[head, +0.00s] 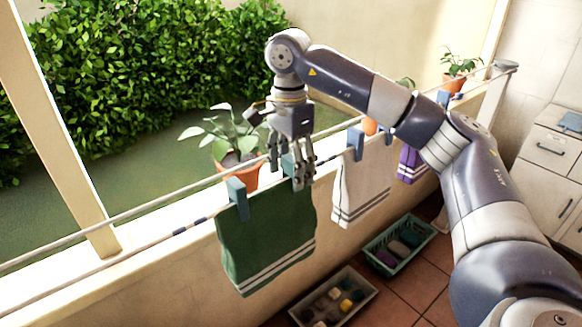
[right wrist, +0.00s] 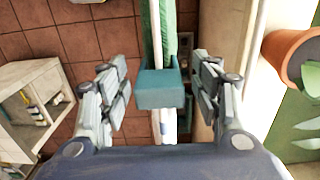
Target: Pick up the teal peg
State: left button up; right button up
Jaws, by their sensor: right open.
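A teal peg (head: 288,164) clips the right part of a dark green striped towel (head: 262,240) to the line; in the head view it is partly hidden behind my right gripper (head: 290,172). In the right wrist view the teal peg (right wrist: 163,88) stands between the spread fingers of my right gripper (right wrist: 165,80), with a gap on both sides. My right gripper is open, points down and holds nothing. Another blue-teal peg (head: 237,198) clips the left part of the same towel. My left gripper is not in view.
A potted plant (head: 236,172) stands on the sill close behind my right gripper. A pale striped towel (head: 361,183) with a blue peg (head: 355,142) hangs to the right, then a purple one (head: 411,163). A tray (head: 340,309) and a green basket (head: 423,244) stand on the floor below.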

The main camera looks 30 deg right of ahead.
notch_tip(320, 180, down, 2)
jog(key=shift+s+d, duration=0.1)
jog(key=shift+d, duration=0.05)
jog(key=shift+f, duration=0.25)
jog(key=c, duration=0.8)
jog(key=shift+c, duration=0.5)
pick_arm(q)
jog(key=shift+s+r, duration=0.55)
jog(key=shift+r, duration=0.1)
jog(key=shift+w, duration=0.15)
pick_arm(e)
jog(key=shift+r, duration=0.1)
